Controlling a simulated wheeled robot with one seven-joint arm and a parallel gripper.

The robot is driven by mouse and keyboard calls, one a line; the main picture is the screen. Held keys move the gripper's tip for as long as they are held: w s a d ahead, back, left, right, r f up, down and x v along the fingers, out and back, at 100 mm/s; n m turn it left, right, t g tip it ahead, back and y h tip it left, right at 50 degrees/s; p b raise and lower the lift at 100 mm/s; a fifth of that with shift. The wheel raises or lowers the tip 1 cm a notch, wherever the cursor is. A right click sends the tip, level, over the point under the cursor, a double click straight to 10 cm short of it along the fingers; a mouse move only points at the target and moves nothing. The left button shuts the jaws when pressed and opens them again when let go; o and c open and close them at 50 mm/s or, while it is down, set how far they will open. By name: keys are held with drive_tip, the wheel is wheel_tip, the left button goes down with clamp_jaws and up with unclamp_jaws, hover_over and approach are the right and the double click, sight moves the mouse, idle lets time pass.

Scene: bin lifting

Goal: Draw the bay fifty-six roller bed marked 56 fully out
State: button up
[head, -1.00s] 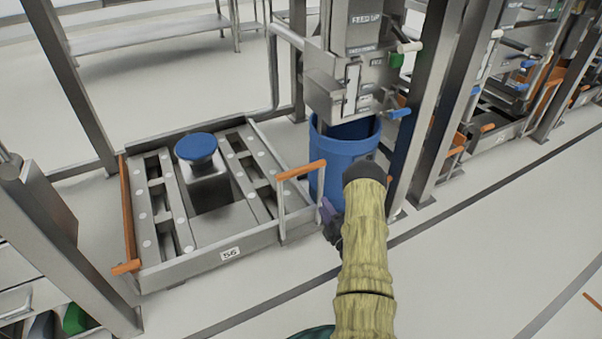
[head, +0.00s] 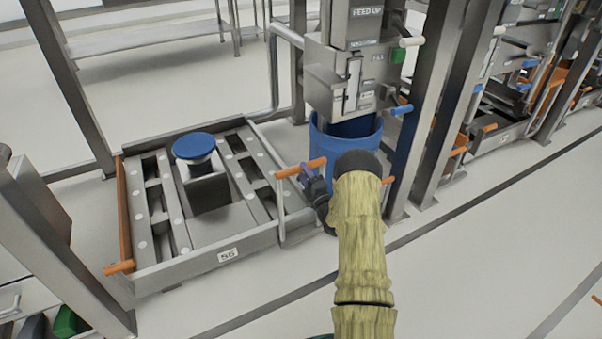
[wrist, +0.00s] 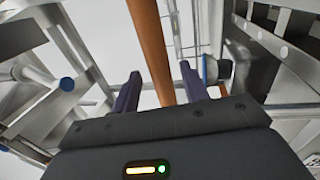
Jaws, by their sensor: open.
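The roller bed marked 56 (head: 184,262) is a low grey metal frame with slotted rails, standing between upright posts at the left of the head view. Its number plate (head: 228,255) is on the front edge. An orange handle (head: 290,171) tops a metal bracket at its front right corner. My gripper (head: 308,180) is at this handle's right end, partly hidden by my arm. In the wrist view my open gripper (wrist: 160,88) has one finger on each side of the orange handle (wrist: 151,45). I cannot tell whether either finger touches it.
A blue drum (head: 345,138) stands under the FEED UP machine (head: 362,75), just behind my gripper. A blue round pad (head: 194,146) rises from the bed's middle. A second orange bar (head: 127,215) runs along the bed's left side. The floor in front is clear.

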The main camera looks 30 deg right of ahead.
drive_tip(key=shift+w+r+b, duration=0.15)
drive_tip(key=shift+w, duration=0.6)
drive_tip(key=shift+w+r+b, duration=0.15)
drive_tip(key=shift+w, duration=0.6)
clamp_jaws()
drive_tip(key=shift+s+d+f, duration=0.1)
drive_tip(key=shift+d, duration=0.05)
